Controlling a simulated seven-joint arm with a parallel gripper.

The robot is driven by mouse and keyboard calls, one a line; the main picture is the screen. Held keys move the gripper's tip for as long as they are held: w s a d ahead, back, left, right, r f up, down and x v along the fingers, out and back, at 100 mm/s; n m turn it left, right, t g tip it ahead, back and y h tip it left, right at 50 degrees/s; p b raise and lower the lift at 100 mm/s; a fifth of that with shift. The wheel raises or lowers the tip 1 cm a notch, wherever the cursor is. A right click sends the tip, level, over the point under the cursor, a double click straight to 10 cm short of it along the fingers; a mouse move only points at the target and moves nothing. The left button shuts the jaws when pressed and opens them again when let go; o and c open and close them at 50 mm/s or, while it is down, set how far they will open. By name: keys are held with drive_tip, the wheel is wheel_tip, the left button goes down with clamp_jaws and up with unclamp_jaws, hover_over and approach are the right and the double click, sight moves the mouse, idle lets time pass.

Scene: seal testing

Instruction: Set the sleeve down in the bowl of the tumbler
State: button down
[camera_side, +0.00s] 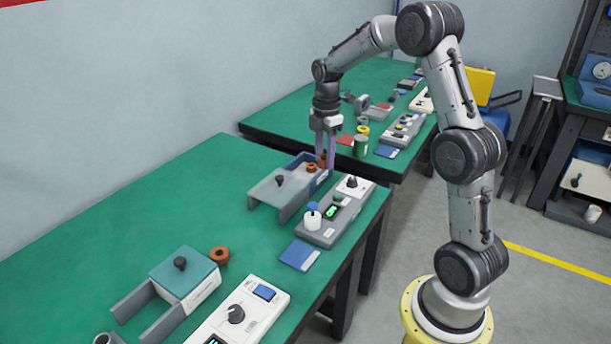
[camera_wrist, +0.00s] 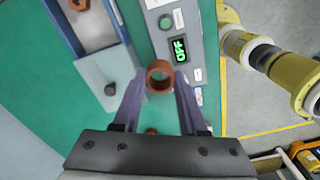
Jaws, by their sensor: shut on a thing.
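My gripper (camera_wrist: 160,88) is shut on an orange-brown ring-shaped sleeve (camera_wrist: 160,68), its open bore facing the wrist camera. In the side view, my gripper (camera_side: 324,157) is at the far end of a blue-grey open box, which I take to be the tumbler (camera_side: 295,203). A pale lid (camera_side: 268,191) with a dark knob covers its near part; the far part, the bowl, is open. Another brown ring (camera_side: 311,168) shows in or at that open part. In the wrist view, the box (camera_wrist: 62,28) is at upper left. The height of the held sleeve is unclear.
A grey control unit (camera_side: 322,232) stands beside the box; its display (camera_wrist: 180,50) reads OFF. A similar lidded box (camera_side: 182,278), a loose ring (camera_side: 219,255) and a white control unit (camera_side: 258,316) are nearer. Bare green table (camera_side: 140,205) lies left.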

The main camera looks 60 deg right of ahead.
drive_tip(key=w+d+f, duration=0.2)
drive_tip(key=w+f, duration=0.1)
drive_tip(key=w, duration=0.1)
drive_tip(key=w+d+f, duration=0.2)
drive_tip(key=w+f, duration=0.1)
drive_tip(key=w, duration=0.1)
drive_tip(key=w+d+f, duration=0.3)
drive_tip(key=w, duration=0.1)
drive_tip(key=shift+f, duration=2)
drive_tip(key=shift+f, duration=0.1)
drive_tip(key=shift+c, duration=2.2)
unclamp_jaws()
